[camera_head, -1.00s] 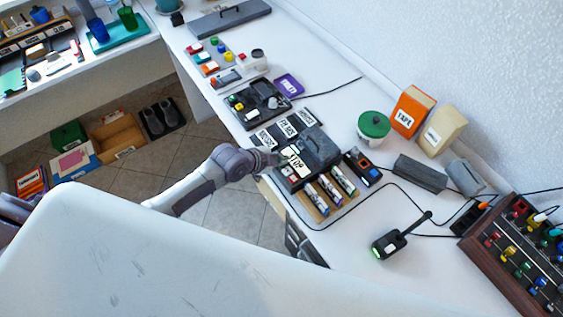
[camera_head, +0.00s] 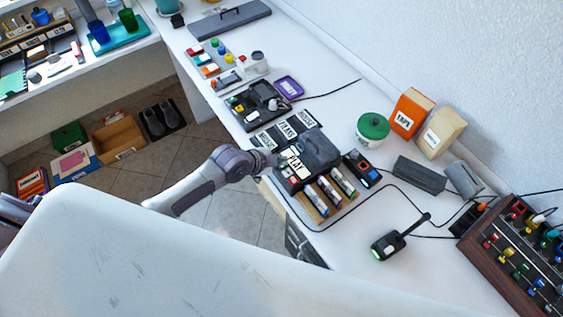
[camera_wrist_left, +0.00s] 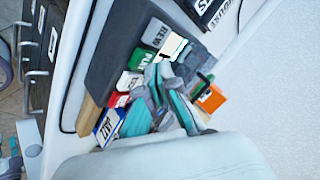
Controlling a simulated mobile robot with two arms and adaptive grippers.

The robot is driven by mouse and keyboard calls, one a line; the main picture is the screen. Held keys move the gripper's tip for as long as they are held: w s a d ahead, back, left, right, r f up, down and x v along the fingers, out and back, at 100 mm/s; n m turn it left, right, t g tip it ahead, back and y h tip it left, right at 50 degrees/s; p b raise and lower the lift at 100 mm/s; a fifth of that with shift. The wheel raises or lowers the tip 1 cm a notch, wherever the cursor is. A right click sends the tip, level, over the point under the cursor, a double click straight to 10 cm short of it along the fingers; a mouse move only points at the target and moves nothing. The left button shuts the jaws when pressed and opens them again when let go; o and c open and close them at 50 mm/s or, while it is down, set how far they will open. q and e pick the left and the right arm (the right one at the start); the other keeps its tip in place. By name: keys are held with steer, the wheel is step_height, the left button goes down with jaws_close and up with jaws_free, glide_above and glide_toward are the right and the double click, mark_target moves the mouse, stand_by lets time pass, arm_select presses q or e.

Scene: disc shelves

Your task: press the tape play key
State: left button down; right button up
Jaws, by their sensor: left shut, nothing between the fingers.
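The dark grey tape player (camera_head: 321,147) sits near the front edge of the desk, with a row of labelled keys along its near side. A red key (camera_wrist_left: 117,99) is beyond the white one. My left gripper (camera_head: 279,160) is shut and empty over the keys. Its teal and grey fingertips (camera_wrist_left: 158,72) are beside the green key; I cannot tell whether they touch it. My right gripper is not in view.
Upright cassettes (camera_head: 328,193) stand in a wooden holder close to the keys. A small black device with an orange part (camera_head: 362,168) is just right of the player. A cable (camera_head: 400,196) curves across the desk.

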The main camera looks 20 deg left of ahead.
arm_select(q)
steer(key=shift+r, duration=0.35)
step_height(320, 180, up, 5)
steer(key=p, duration=0.5)
stand_by(0.3)
stand_by(0.4)
